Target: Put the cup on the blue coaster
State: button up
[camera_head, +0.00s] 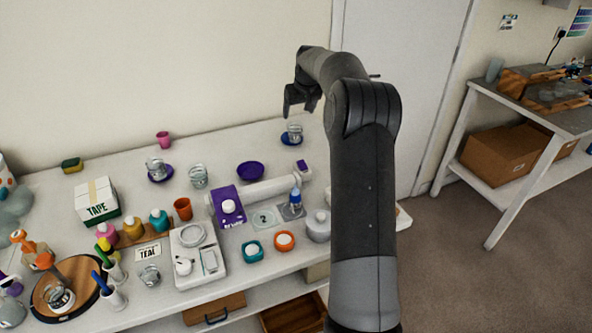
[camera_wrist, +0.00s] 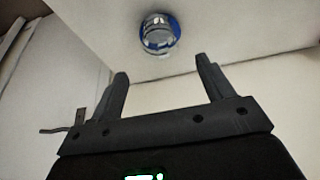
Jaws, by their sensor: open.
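A clear cup (camera_head: 294,129) stands upright on a blue coaster (camera_head: 290,141) at the back right of the table. In the wrist view the cup (camera_wrist: 158,31) shows beyond the fingertips, with the blue coaster (camera_wrist: 172,22) showing around and through it. My gripper (camera_head: 298,109) is just above that cup in the head view, apart from it. The wrist view shows my gripper (camera_wrist: 161,68) open, with nothing between its fingers. Another clear cup (camera_head: 155,166) stands on a darker blue-purple coaster (camera_head: 165,176) at the back left.
A clear glass (camera_head: 198,177) and a purple dish (camera_head: 249,170) stand at the table's middle back. A pink cup (camera_head: 163,140) is behind them. Bottles, a scale (camera_head: 198,256) and a tape box (camera_head: 97,201) crowd the front and left. Table around the right-hand cup is mostly clear.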

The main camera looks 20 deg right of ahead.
jog(key=s+a+r, duration=0.7)
jog(key=s+a, duration=0.1)
jog(key=s, duration=0.4)
jog(key=s+a+r, duration=0.7)
jog(key=s+a, duration=0.2)
jog(key=s, duration=0.3)
jog(key=s+a+f, duration=0.1)
jog(key=s+f, duration=0.1)
jog(key=s, duration=0.6)
jog(key=s+a+f, duration=0.2)
jog(key=s+f, duration=0.1)
jog(key=s, duration=0.6)
jog(key=s+a+f+t, duration=0.1)
jog(key=s+a+f, duration=0.1)
jog(key=s, duration=0.7)
jog(key=shift+a+f, duration=0.2)
jog(key=shift+f, duration=0.05)
